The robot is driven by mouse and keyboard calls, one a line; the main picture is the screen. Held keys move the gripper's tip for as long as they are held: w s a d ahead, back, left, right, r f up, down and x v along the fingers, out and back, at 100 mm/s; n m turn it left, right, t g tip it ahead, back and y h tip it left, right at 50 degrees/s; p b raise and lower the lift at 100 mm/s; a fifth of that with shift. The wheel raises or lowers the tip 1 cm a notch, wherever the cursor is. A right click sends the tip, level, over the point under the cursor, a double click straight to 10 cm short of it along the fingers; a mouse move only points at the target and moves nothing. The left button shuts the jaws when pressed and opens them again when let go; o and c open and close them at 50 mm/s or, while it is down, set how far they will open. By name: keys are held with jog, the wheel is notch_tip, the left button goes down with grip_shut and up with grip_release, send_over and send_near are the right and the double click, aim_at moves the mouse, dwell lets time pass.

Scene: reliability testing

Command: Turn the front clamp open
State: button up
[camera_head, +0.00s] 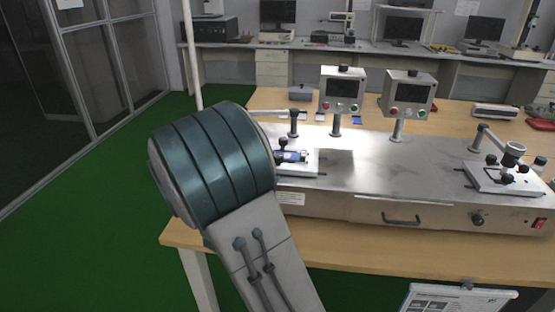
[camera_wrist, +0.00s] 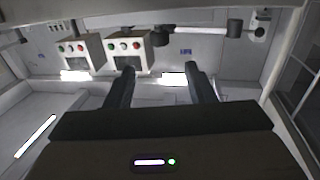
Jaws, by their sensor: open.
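The machine (camera_head: 385,165) has a fixture at each end of its top. The left fixture plate (camera_head: 302,168) carries black knobs and a swing-arm clamp (camera_head: 293,122), whose bar runs left behind my arm. The right fixture plate (camera_head: 490,182) carries a similar clamp (camera_head: 482,140). I cannot tell which is called the front clamp. My gripper (camera_wrist: 160,72) is open, with nothing between its two black fingers. In the head view my arm hides the gripper.
Two control boxes (camera_head: 342,88) (camera_head: 408,92) stand on posts behind the machine; they also show in the wrist view (camera_wrist: 128,46). The wooden table edge (camera_head: 370,262) runs in front. A glass partition (camera_head: 95,60) stands at left. Green floor (camera_head: 90,200) is free there.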

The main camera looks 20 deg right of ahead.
jog(key=x, duration=1.2)
jog(key=shift+w+d, duration=0.1)
